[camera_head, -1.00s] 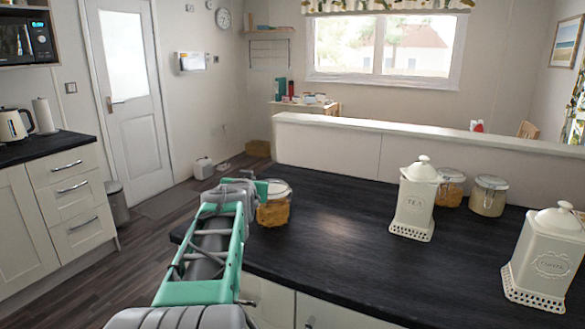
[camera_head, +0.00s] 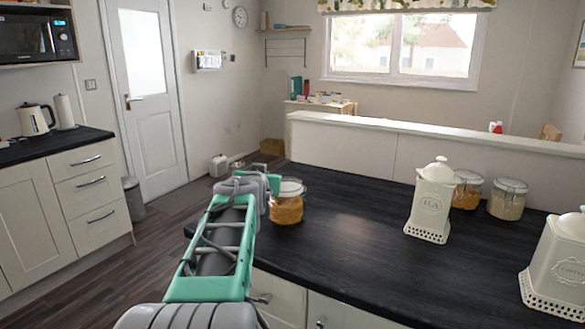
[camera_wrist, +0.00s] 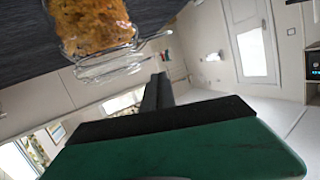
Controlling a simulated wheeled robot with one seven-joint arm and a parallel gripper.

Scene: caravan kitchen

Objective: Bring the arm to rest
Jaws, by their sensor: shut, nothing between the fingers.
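My arm reaches from the bottom of the head view toward the far left edge of the dark counter (camera_head: 350,245). My gripper shows in the wrist view (camera_wrist: 158,92) as a green body with dark fingers, shut and empty. In the head view its fingers are hidden behind the arm. A glass jar with orange-brown contents (camera_head: 287,207) stands upright on the counter, just right of the arm's far end. In the wrist view the jar (camera_wrist: 95,25) appears tilted at the top left, apart from the fingers.
A white TEA canister (camera_head: 431,205), two glass jars (camera_head: 467,190) (camera_head: 507,200) and another white canister (camera_head: 556,265) stand on the counter's right. A low partition (camera_head: 400,150) runs behind. Drawers with a kettle (camera_head: 36,119) on top stand left, with open floor between.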

